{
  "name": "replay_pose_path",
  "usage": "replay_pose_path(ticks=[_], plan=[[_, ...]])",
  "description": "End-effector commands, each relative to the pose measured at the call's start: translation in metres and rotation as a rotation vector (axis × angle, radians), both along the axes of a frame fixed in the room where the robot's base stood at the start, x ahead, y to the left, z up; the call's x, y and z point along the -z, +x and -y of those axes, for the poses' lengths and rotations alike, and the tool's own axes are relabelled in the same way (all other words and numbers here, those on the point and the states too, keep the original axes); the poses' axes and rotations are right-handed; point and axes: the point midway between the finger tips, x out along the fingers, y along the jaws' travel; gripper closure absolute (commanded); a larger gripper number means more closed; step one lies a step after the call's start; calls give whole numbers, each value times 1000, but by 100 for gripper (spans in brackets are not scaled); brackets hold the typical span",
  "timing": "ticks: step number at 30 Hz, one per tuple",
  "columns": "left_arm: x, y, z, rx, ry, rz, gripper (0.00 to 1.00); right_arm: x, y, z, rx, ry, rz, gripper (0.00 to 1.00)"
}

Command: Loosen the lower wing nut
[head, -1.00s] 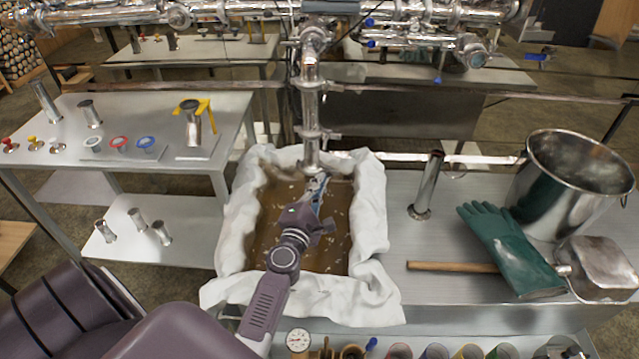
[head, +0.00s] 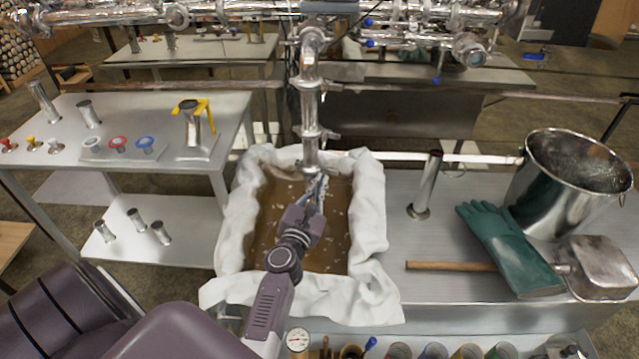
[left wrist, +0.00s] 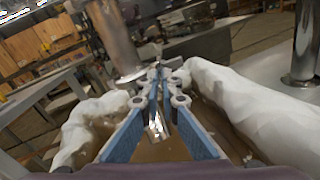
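A shiny vertical pipe (head: 309,108) hangs over the pan, with a clamp higher up and a lower clamp (head: 312,133) beneath it. A small metal piece (head: 332,135), perhaps the lower wing nut, sticks out to the right of the lower clamp. My left gripper (head: 317,186) is below that clamp, close to the pipe's lower end, over the syrup. In the left wrist view its blue-padded fingers (left wrist: 158,85) slant together at the tips, beside the pipe (left wrist: 113,42). My right gripper is not in view.
The cloth-lined pan (head: 371,215) of brown syrup lies under my left arm. To the right are an upright tube (head: 427,187), green gloves (head: 510,248), a wooden-handled scoop (head: 605,267) and a metal pot (head: 570,190). A side table (head: 60,165) with fittings stands left.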

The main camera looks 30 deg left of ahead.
Motion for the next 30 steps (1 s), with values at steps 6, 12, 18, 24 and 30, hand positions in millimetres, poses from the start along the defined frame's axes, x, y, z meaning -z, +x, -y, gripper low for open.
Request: replay_pose_path(ticks=[6,12,18,24,30], plan=[[1,0,0,0,-57,16,100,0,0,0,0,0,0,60],[1,0,0,0,-70,20,100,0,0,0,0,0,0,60],[1,0,0,0,-70,20,100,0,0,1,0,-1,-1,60],[1,0,0,0,-69,20,87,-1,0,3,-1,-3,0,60],[1,0,0,0,-69,21,87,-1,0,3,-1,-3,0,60]])
